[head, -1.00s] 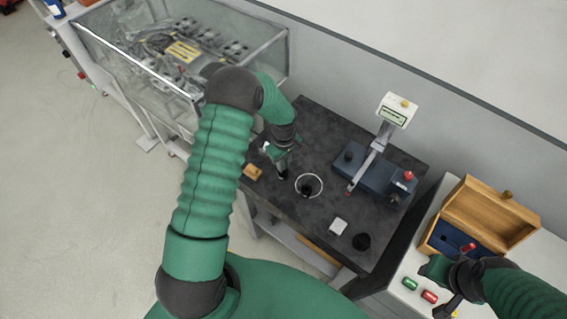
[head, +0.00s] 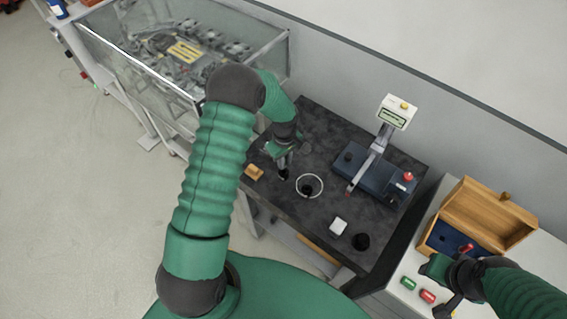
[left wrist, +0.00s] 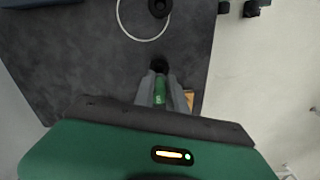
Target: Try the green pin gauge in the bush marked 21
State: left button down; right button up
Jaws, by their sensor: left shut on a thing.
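My left gripper (head: 282,168) is low over the dark table (head: 325,205). In the left wrist view it (left wrist: 160,88) is shut on the green pin gauge (left wrist: 160,92). A black bush (left wrist: 159,64) shows right at the fingertips; it also shows under the gripper in the head view (head: 283,175). I cannot tell whether the pin's end is inside it. Another black bush (head: 307,189) lies within a white ring (head: 320,181). No number is legible on either. My right gripper (head: 437,290) is over the white table at lower right; its jaws are unclear.
A blue gauge stand (head: 375,180) with a display is at the table's back. A white block (head: 338,226), a black round piece (head: 361,241) and a wooden block (head: 254,172) lie on the table. An open wooden box (head: 480,222) and green and red pieces (head: 408,283) are at right.

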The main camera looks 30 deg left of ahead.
pick_arm(q)
jog(key=shift+r+p, duration=1.95)
jog(key=shift+r, duration=0.9)
jog(key=shift+f, duration=0.1)
jog(key=shift+w+d+f+b, duration=0.1)
jog(key=shift+d+f+b, duration=0.05)
jog(key=shift+f+b, duration=2.8)
jog(key=shift+f+b, duration=0.8)
jog(key=shift+f, duration=1.3)
jog(key=shift+r, duration=0.15)
jog(key=shift+r+p, duration=1.4)
jog(key=shift+r, duration=0.4)
